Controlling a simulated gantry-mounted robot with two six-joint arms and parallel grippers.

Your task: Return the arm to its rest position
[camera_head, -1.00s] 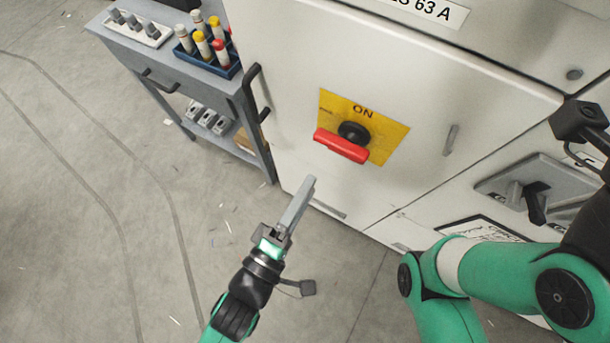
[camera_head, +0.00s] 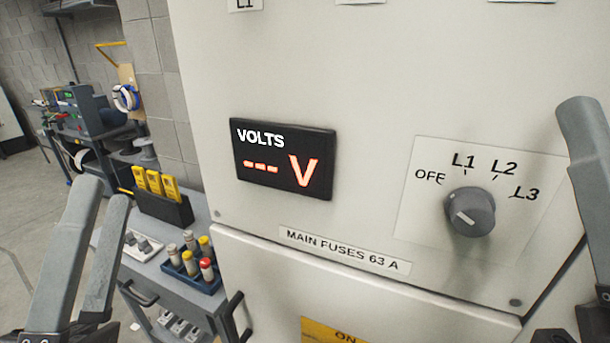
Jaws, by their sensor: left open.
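My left gripper (camera_head: 102,195) is at the lower left, its two grey fingers pointing up. The fingers are apart with nothing between them, in front of the grey cart. On the right edge a grey finger of my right gripper (camera_head: 582,105) stands in front of the cabinet; the rest is cut off, so its opening cannot be told. The white cabinet (camera_head: 380,60) carries a black voltmeter (camera_head: 284,158) with red dashes and a V. Its grey selector knob (camera_head: 469,212) has a white mark toward the OFF side.
The grey cart (camera_head: 185,290) beside the cabinet holds a blue rack of fuses (camera_head: 205,275), a black holder with yellow items (camera_head: 165,205) and a white tray (camera_head: 130,255). A yellow ON plate (camera_head: 330,332) shows at the bottom edge. Shelving stands behind at the left.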

